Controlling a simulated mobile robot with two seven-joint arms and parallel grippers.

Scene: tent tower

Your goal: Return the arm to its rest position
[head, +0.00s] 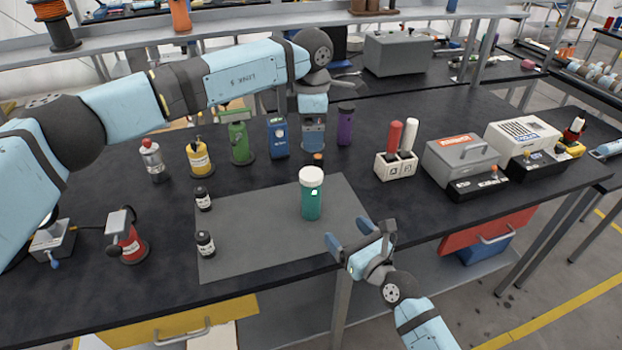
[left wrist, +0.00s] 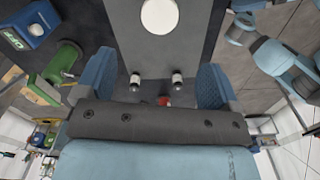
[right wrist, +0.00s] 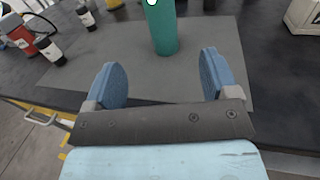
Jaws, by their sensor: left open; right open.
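My left arm (head: 200,82) reaches in from the left over the back of the table and bends down. My left gripper (head: 313,148) points down behind a teal bottle with a white lid (head: 311,192), open and empty. The left wrist view shows its two fingers apart (left wrist: 158,72), with the white lid (left wrist: 159,15) beyond them. My right gripper (head: 348,236) is open and empty at the table's front edge, near the grey mat's corner. The right wrist view shows its spread fingers (right wrist: 160,78) with the teal bottle (right wrist: 163,28) ahead, not touched.
The bottle stands upright on the grey mat (head: 265,235), with two small black bottles (head: 203,199) (head: 206,244) at its left. A green device (head: 240,142), a blue box (head: 277,137) and a purple bottle (head: 345,124) stand close around my left gripper. A two-handled holder (head: 396,165) is right.

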